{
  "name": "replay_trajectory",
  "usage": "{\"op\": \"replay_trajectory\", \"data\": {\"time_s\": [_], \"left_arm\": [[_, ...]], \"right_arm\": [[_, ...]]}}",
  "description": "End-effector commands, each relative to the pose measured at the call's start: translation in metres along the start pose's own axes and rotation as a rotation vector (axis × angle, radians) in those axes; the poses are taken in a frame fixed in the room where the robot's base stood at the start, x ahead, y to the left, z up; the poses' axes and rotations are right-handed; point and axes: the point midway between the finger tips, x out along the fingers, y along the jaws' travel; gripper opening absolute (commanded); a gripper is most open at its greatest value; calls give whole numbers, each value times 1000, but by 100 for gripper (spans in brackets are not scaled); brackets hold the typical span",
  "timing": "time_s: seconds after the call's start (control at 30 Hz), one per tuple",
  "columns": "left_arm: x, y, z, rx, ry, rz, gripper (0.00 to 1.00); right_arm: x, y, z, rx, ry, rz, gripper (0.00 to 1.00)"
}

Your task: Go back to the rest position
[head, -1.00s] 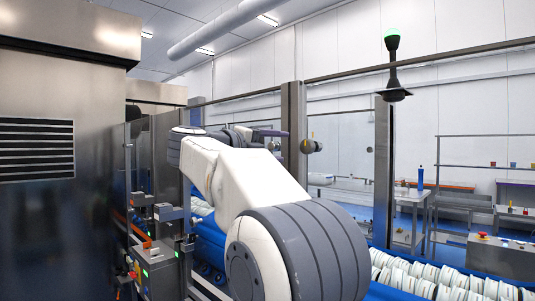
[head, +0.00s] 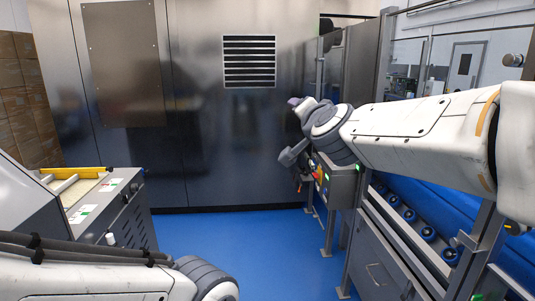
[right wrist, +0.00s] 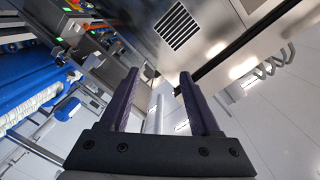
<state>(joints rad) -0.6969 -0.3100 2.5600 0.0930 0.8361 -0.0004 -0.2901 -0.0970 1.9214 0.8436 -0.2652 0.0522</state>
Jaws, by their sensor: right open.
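My right gripper (right wrist: 158,73) is open and empty in the right wrist view, with its two dark purple fingers apart and nothing between them. In the head view my right arm reaches in from the right edge toward the middle, in front of the steel cabinet. Its far end is small there, and the fingers are hard to make out. My left arm shows at the bottom left of the head view, but its gripper is out of the picture. No tub is seen in either gripper.
A large steel cabinet (head: 215,140) stands ahead. A control box (head: 341,185) and conveyor (head: 425,215) are at right, close to my right arm. A grey machine (head: 110,215) and stacked cartons (head: 22,95) are at left. The blue floor (head: 250,240) between is clear.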

Motion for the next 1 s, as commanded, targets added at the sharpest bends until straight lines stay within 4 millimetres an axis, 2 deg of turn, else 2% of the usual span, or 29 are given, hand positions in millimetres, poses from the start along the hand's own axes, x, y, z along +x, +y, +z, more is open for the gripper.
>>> {"op": "replay_trajectory", "data": {"time_s": [0.03, 0.1, 0.17, 0.2, 0.27, 0.3, 0.43, 0.53, 0.6, 0.7, 0.83, 1.0], "left_arm": [[0, 0, 0, 0, 0, 0, 50], [0, 0, 0, 0, 0, 0, 50], [0, 0, 0, 0, 0, 0, 50], [0, 0, 0, 0, 0, 0, 50], [0, 0, 0, 0, 0, 0, 50], [0, 0, 0, 0, 0, 0, 50], [0, 0, 0, 0, 0, 0, 50], [0, 0, 0, 0, 0, 0, 50], [0, 0, 0, 0, 0, 0, 50], [0, 0, 0, 0, 0, 0, 50], [0, 0, 0, 0, 0, 0, 50], [0, 0, 0, 0, 0, 0, 50]], "right_arm": [[-10, 1, 38, -60, -116, -7, 63], [-28, 9, 89, -149, -279, -10, 63], [-48, 19, 129, -225, -416, -9, 63], [-63, 27, 155, -276, -507, -7, 63], [-90, 42, 189, -358, -640, -5, 63], [-109, 54, 211, -414, -730, 1, 63], [-179, 102, 263, -605, -1013, 31, 63], [-234, 143, 284, -752, -1214, 65, 63], [-268, 170, 290, -846, -1333, 93, 63], [-305, 201, 289, -955, -1462, 132, 63], [-330, 223, 284, -1039, -1553, 165, 63], [-337, 229, 282, -1063, -1579, 177, 63]]}}
